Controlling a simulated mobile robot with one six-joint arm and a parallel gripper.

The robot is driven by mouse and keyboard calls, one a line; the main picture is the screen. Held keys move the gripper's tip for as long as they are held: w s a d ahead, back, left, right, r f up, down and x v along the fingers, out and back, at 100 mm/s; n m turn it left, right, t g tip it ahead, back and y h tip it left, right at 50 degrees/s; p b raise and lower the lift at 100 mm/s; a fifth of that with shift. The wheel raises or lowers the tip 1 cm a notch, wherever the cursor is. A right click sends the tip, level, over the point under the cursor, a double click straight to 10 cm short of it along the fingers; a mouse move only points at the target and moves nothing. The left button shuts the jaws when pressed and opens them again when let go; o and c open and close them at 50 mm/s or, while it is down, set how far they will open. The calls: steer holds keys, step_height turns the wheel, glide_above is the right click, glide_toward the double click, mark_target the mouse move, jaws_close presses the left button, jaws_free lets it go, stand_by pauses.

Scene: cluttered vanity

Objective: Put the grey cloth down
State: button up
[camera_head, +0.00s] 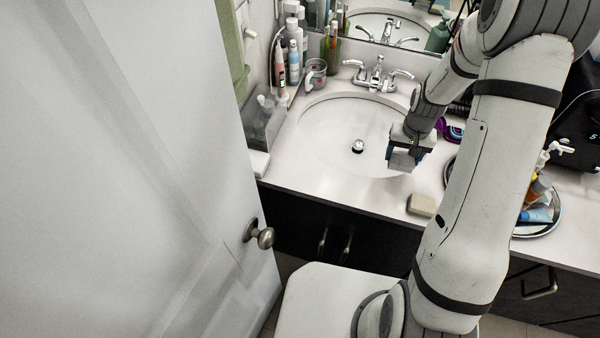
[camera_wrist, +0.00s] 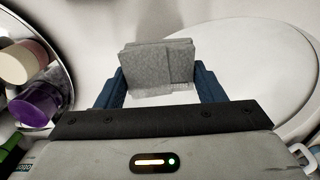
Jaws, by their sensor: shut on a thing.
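The grey cloth (camera_wrist: 158,66) is a small folded piece with a flat, squared shape. In the wrist view it sits between the two blue fingers of my gripper (camera_wrist: 161,84), which is shut on it. In the head view my gripper (camera_head: 405,160) points down at the right rim of the white sink basin (camera_head: 330,135). I cannot tell whether the cloth touches the surface below.
A beige block (camera_head: 421,205) lies on the counter's front edge. A round tray (camera_head: 541,232) with bottles stands at the right. The faucet (camera_head: 376,75) is behind the basin. Bottles and a glass cup (camera_head: 316,72) crowd the back left. A white door (camera_head: 120,170) fills the left.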

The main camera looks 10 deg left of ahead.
steer(key=a+r+m+b, duration=0.2)
steer(key=a+b, duration=0.2)
steer(key=a, duration=0.9)
steer(key=m+b, duration=0.3)
glide_toward(303, 174)
step_height(303, 174, down, 6)
steer(key=shift+p, duration=1.05)
steer(key=shift+f, duration=0.1)
steer(key=o, duration=0.7)
steer(key=shift+f, duration=0.1)
steer(key=o, duration=0.5)
steer(key=shift+c, duration=0.2)
